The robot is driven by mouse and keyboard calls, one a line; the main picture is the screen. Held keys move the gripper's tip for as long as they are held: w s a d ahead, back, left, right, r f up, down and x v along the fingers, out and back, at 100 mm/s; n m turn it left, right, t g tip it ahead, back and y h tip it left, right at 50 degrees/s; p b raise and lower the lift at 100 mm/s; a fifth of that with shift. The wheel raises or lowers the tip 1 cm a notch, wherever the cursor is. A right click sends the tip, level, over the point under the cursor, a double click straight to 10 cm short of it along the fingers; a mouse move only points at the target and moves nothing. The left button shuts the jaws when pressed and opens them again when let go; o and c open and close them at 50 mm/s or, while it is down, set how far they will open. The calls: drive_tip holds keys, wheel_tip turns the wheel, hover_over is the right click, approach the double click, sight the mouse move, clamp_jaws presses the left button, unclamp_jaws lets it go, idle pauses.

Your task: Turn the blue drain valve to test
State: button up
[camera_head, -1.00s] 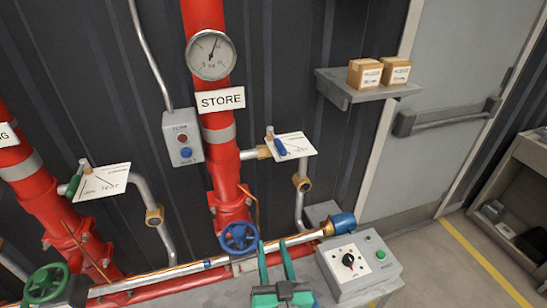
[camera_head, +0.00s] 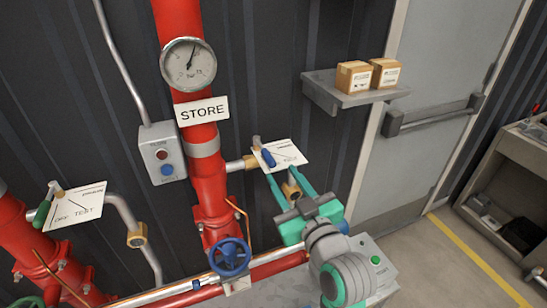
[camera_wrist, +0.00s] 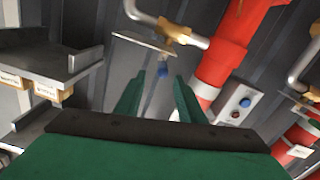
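The blue drain valve lever (camera_head: 268,158) sits on a white label plate (camera_head: 290,154), on a pipe branching right from the red STORE pipe (camera_head: 211,185). Its lettering is partly too small to read. The lever points steeply down and slightly right. My gripper (camera_head: 287,174) is open and empty, with its green fingers reaching up to just below the plate. In the wrist view the blue lever (camera_wrist: 163,70) shows ahead, between and beyond the fingertips (camera_wrist: 157,84). I see no contact. The plate (camera_wrist: 143,44) appears edge-on there.
A green-levered valve (camera_head: 42,213) with its own plate is at left. A blue handwheel (camera_head: 230,257) is below. A grey switch box (camera_head: 161,155) hangs left of the pipe. A shelf (camera_head: 350,98) with two cartons juts out at upper right.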

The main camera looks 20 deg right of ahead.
sight(269, 159)
drive_tip(key=w, duration=0.4)
drive_tip(key=w+a, duration=0.1)
drive_tip(key=w, duration=0.2)
drive_tip(key=shift+a, duration=0.1)
drive_tip(key=shift+w, duration=0.85)
drive_tip(key=shift+w, duration=0.1)
